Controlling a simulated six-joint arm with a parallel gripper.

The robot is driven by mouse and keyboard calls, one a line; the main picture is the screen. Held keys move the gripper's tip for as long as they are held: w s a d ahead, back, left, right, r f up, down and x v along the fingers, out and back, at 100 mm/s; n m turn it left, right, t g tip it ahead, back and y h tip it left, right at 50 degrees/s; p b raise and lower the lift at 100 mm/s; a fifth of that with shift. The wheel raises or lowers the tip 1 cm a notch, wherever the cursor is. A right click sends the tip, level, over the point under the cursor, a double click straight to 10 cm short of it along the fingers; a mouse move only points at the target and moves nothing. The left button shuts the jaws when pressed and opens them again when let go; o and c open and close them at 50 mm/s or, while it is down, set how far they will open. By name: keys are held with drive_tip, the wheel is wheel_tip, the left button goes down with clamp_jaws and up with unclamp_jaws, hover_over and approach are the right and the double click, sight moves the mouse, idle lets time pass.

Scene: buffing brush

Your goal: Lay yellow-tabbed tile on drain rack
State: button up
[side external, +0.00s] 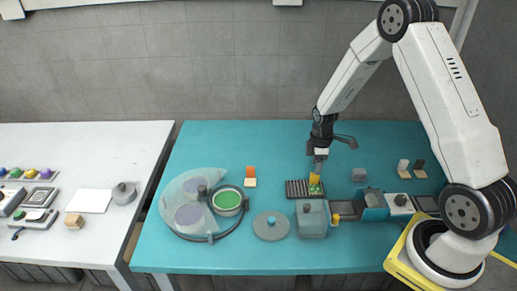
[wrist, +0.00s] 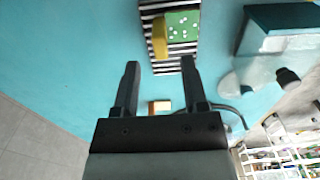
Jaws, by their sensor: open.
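The yellow-tabbed tile is a green plate with white dots (wrist: 183,26) and a yellow tab (wrist: 160,36) along one edge. It lies on the drain rack (wrist: 150,12), a black-and-white slatted rack, in the wrist view. In the side view the rack (side external: 297,189) shows dark slats, with the tile (side external: 315,184) at its right end. My gripper (wrist: 160,66) is open, with nothing between its fingers. Its fingertips are apart from the tab. In the side view my gripper (side external: 319,157) is above the tile.
A grey lidded box (side external: 312,220) stands just in front of the rack. A round grey disc (side external: 271,226) and a curved clear guard (side external: 182,195) with a green pad (side external: 227,200) are to the left. An orange-and-cream block (side external: 250,182) stands left of the rack. The teal table's back is clear.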

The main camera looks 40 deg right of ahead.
wheel_tip(320, 180, up, 9)
drive_tip(key=shift+f, duration=0.15)
idle(0.4)
drive_tip(key=shift+a, duration=0.1)
idle(0.4)
drive_tip(key=s+a+r+m+t, duration=0.1)
drive_tip(key=s+a+m, duration=0.3)
drive_tip(key=a, duration=0.4)
drive_tip(key=s+a+r+m+t, duration=0.1)
drive_tip(key=s+a+r+m, duration=0.2)
drive_tip(key=s+a+m, duration=0.2)
drive_tip(key=s+a, duration=0.2)
drive_tip(key=a, duration=0.1)
drive_tip(key=shift+a+t, duration=0.3)
drive_tip(key=shift+w, duration=0.1)
idle(0.4)
